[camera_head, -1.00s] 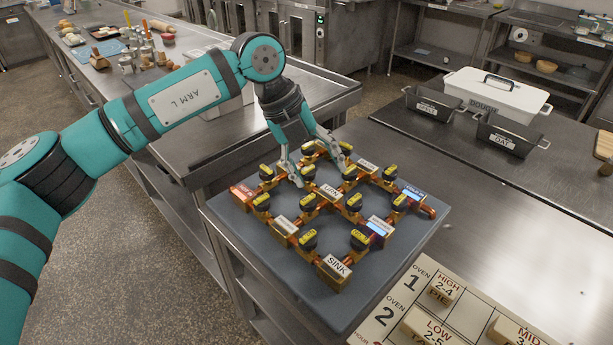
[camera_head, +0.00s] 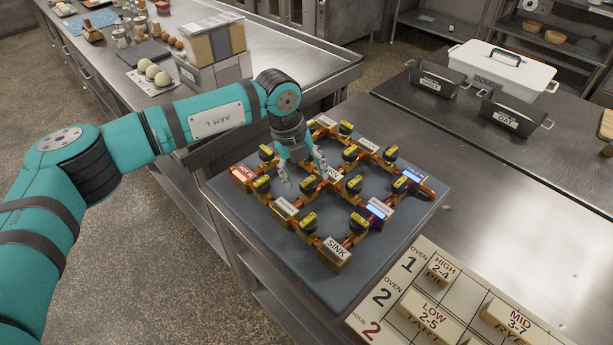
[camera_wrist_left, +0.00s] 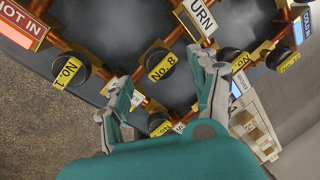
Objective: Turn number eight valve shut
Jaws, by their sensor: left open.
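The number eight valve is a black round knob with a yellow "No. 8" label (camera_wrist_left: 161,66) in the left wrist view. It sits on a copper pipe beside the URN block (camera_wrist_left: 198,18). My left gripper (camera_wrist_left: 158,80) is open, with one finger on each side of the knob in that view; I cannot tell whether either finger touches it. In the head view, my left gripper (camera_head: 305,179) points down over the middle-left of the valve board (camera_head: 290,262), its fingers spread around the same knob (camera_head: 308,185). My right gripper is out of view.
Other black knobs with yellow labels crowd close around, including one (camera_head: 261,184) near the red HOT IN block (camera_head: 241,176) and one (camera_head: 307,221) towards the SINK block (camera_head: 334,254). Oven sign (camera_head: 415,265) lies to the right.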

